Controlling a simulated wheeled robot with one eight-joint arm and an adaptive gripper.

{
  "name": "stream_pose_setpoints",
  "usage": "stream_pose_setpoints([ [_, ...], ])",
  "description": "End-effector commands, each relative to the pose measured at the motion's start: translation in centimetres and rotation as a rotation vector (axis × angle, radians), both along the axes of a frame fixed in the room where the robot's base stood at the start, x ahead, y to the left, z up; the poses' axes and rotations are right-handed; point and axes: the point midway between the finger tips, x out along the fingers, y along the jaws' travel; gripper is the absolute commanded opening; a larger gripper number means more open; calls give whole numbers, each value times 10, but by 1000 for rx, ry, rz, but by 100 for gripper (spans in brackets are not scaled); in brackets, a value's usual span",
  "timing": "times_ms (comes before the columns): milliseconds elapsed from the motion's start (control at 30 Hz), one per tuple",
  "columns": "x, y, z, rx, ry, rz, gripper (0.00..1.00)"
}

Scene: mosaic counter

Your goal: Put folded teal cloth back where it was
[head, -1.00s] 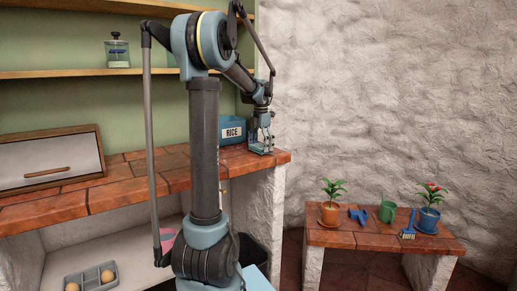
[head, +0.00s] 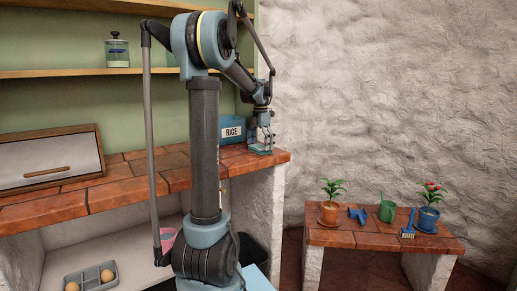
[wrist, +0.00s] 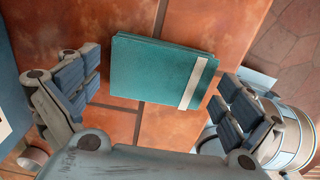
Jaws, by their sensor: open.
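The folded teal cloth (wrist: 155,72) lies flat on the terracotta tiles of the counter, with a pale stripe near its right end in the wrist view. In the head view the cloth (head: 261,150) shows as a small teal patch near the counter's right end, under my gripper (head: 262,138). In the wrist view my gripper (wrist: 160,95) is open, with one finger on each side of the cloth and a gap between each finger and the cloth. Nothing is held.
A blue rice box (head: 232,129) stands on the tiled counter (head: 105,192) just left of my gripper. The counter's right edge is close by. A low tiled bench (head: 330,238) with potted plants and small garden tools stands to the right.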

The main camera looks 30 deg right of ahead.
Motion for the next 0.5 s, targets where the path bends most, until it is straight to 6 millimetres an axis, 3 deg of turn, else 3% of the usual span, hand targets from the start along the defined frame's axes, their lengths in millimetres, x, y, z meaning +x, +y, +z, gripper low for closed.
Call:
stream_pose_setpoints([
  [500, 0, 1, 86, 0, 0, 1, 100],
])
